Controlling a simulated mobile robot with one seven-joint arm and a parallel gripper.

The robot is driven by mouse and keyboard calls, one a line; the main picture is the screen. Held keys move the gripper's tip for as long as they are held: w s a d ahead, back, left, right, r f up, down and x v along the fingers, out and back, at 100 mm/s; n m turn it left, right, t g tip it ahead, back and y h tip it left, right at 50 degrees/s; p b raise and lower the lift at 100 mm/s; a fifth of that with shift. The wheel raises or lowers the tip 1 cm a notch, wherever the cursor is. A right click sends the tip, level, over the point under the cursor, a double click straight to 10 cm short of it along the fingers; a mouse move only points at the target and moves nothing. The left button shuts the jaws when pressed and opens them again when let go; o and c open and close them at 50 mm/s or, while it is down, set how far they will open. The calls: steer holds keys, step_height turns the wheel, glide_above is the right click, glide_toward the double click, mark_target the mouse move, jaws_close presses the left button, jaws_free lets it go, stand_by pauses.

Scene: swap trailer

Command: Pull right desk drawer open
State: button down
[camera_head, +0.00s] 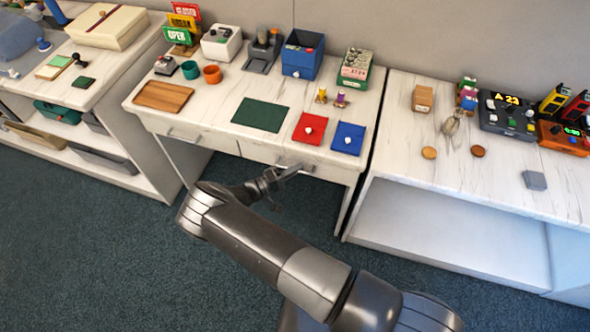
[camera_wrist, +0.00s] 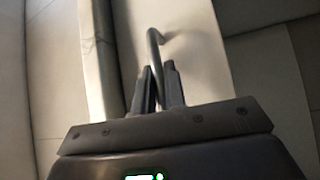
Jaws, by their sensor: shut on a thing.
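The desk (camera_head: 215,100) stands in the middle of the head view with two drawers under its top. The right desk drawer (camera_head: 327,172) has a pale front and a metal bar handle. My gripper (camera_head: 280,176) reaches that handle from below and in front. In the wrist view the handle (camera_wrist: 155,45) runs down between the two dark fingers of my gripper (camera_wrist: 159,85), which are shut on it. The drawer front (camera_wrist: 190,40) lies just behind the fingers. The head view does not clearly show how far the drawer stands out. The left drawer's handle (camera_head: 183,136) is free.
On the desk lie a green mat (camera_head: 260,114), a red folder (camera_head: 309,129) and a blue folder (camera_head: 348,138). A blue bin (camera_head: 302,55) stands at the back. A right table (camera_head: 450,160) and a left shelf unit (camera_head: 110,110) flank the desk. The carpet (camera_head: 110,250) in front is clear.

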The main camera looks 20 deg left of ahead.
steer(key=shift+s, duration=0.1)
steer(key=s, duration=2.8)
steer(key=shift+s, duration=0.25)
steer(key=c, duration=1.5)
jaws_free()
steer(key=v, duration=1.1)
steer(key=shift+d+f, duration=0.1)
